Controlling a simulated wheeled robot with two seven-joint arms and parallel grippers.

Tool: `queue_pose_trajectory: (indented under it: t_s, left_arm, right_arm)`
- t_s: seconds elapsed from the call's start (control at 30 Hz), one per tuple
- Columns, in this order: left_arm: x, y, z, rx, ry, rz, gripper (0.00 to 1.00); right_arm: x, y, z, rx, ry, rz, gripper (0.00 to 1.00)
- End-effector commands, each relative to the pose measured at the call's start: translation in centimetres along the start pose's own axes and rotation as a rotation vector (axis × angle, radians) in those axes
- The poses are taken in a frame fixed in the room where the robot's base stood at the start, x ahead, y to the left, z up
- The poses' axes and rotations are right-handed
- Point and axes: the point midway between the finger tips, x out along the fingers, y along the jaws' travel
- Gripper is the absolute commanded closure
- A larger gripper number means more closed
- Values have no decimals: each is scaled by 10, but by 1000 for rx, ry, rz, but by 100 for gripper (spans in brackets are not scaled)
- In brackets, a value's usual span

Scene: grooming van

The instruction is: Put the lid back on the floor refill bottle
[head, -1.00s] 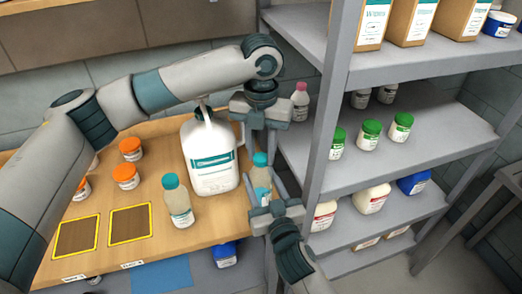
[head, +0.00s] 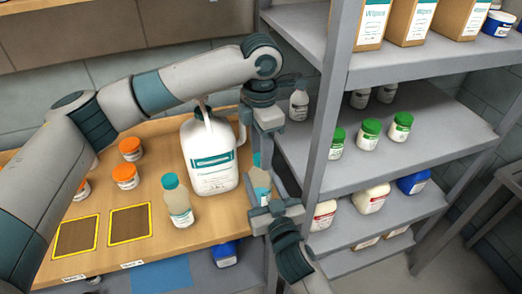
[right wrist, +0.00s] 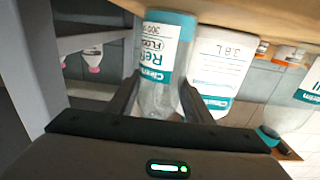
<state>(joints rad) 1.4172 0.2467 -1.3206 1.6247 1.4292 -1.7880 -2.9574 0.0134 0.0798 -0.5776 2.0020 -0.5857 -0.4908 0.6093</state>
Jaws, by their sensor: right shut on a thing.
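The floor refill bottle (head: 260,179), clear with a white and teal label, stands at the right end of the wooden table. My right gripper (head: 262,212) is shut on it, and the right wrist view shows it between the fingers with its "Refill" label (right wrist: 163,48). Its top is mostly hidden in both views, so I cannot tell how the lid sits. My left gripper (head: 268,118) is directly above the bottle, pointing down. Its fingertips overlap the bottle's top in the picture, and its opening is unclear.
A large white jug (head: 210,160) stands just left of the held bottle. A similar teal-capped bottle (head: 177,203) stands in front of it. Orange-lidded jars (head: 125,176) are farther left. A grey shelf rack (head: 330,130) is close on the right, with a small bottle (head: 298,106).

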Motion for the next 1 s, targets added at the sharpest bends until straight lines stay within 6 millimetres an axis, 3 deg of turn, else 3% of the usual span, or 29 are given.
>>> queue_pose_trajectory:
  t_s: [0.37,0.8,1.0]
  left_arm:
    - [-1,0,0,-1,0,0,53]
    - [-41,0,0,-2,-1,0,53]
    - [-45,0,0,-2,1,-1,53]
  right_arm:
    - [0,0,1,0,-2,0,100]
    - [0,0,1,0,-2,0,100]
    - [0,0,1,0,-1,0,100]
